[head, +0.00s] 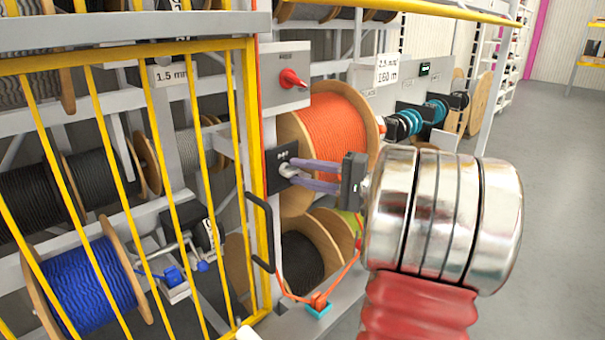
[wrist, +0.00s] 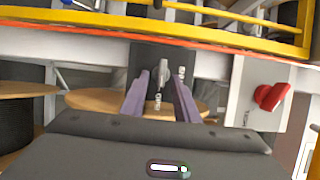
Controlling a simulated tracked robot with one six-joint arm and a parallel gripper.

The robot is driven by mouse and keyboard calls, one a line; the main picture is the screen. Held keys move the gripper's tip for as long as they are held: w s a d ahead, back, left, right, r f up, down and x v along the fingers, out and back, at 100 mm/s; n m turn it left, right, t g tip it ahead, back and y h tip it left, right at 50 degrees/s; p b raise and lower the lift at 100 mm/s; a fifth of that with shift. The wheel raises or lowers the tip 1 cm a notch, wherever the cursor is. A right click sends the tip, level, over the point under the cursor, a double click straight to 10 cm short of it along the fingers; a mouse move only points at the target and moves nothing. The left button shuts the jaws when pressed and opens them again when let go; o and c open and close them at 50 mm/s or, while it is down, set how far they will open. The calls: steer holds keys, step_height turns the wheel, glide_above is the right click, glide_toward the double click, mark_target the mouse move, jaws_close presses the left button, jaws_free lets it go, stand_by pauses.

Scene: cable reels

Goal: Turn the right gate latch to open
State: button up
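The gate latch is a silver knob (head: 284,168) on a black plate (head: 281,153) on the post just right of the yellow barred gate (head: 250,130). The gate looks closed against the post. My gripper (head: 291,174) reaches to the latch from the right with two purple fingers. In the wrist view, the silver knob (wrist: 161,72) stands between the fingertips of my gripper (wrist: 162,84), with a visible gap at each side. The gripper is open; contact with the knob is not visible. The fingers hide part of the plate.
A grey box with a red rotary switch (head: 291,79) sits above the latch. A black gate handle (head: 262,232) is below left. An orange cable reel (head: 335,135) stands close behind the fingers. An orange cable with a connector (head: 318,300) hangs below. Clear floor (head: 550,200) lies at right.

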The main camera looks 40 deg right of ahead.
steer(key=v, duration=1.3)
steer(key=shift+s, duration=0.25)
steer(key=shift+f, duration=0.1)
